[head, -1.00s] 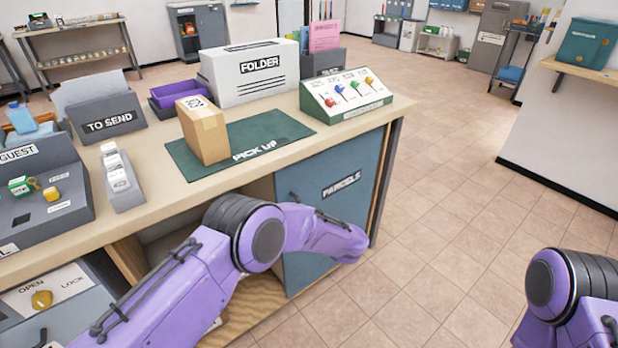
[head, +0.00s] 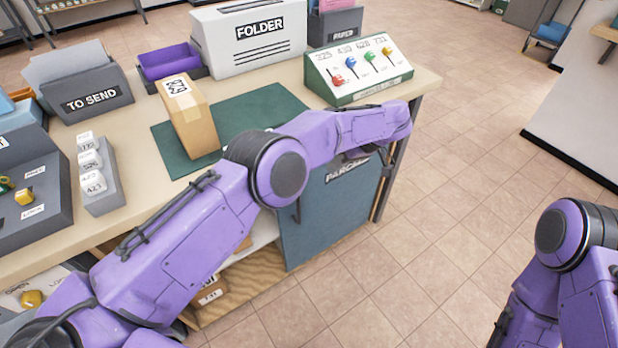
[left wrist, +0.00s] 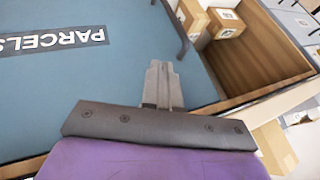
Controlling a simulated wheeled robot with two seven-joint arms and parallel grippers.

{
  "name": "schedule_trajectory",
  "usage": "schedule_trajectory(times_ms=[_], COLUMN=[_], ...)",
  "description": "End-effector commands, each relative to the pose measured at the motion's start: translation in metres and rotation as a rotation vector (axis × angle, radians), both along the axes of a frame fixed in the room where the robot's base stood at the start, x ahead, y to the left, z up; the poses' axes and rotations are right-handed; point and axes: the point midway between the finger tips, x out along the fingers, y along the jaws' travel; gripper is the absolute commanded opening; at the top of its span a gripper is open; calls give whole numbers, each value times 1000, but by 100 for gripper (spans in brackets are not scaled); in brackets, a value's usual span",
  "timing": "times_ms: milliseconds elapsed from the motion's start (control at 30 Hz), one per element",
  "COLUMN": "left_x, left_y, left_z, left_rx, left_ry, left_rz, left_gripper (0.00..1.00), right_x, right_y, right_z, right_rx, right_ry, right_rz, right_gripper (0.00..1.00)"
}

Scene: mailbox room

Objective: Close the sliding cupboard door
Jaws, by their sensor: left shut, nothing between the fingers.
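The teal sliding cupboard door (head: 325,225) with its PARCELS label covers the right part of the cupboard front under the counter. The cupboard (head: 262,262) stands open left of the door. The door's dark bar handle (left wrist: 176,28) sits near the edge beside this opening. My left gripper (left wrist: 162,72) is shut and empty, in front of the door face between label and opening in the left wrist view. I cannot tell whether its tips touch the door. In the head view my left arm mostly hides it. My right arm shows at the right edge, its gripper out of view.
Cardboard parcels (left wrist: 226,24) lie inside the open cupboard. On the counter (head: 418,82) above stand a box (head: 187,115) on a green mat (head: 265,105), a key panel (head: 362,72) and a folder holder (head: 250,45). The tiled floor (head: 440,230) to the right is clear.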

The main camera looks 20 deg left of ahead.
Motion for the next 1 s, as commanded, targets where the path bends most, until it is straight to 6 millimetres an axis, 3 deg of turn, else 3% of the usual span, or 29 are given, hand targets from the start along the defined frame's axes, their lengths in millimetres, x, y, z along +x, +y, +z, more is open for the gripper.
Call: schedule_trajectory(times_ms=[300, 600, 1000], left_x=[-5, -30, -32], left_y=[41, 66, 69], left_z=[-57, -60, -63], left_rx=[3, 4, 3], left_ry=[2, -1, -3], left_rz=[2, 4, 5], left_gripper=[0, 0, 0], right_x=[0, 0, 0], right_y=[0, 0, 0], right_z=[11, 28, 28], right_rx=[0, 0, 0], right_ry=[0, 0, 0], right_rz=[0, 0, 0], right_gripper=[43, 43, 43])
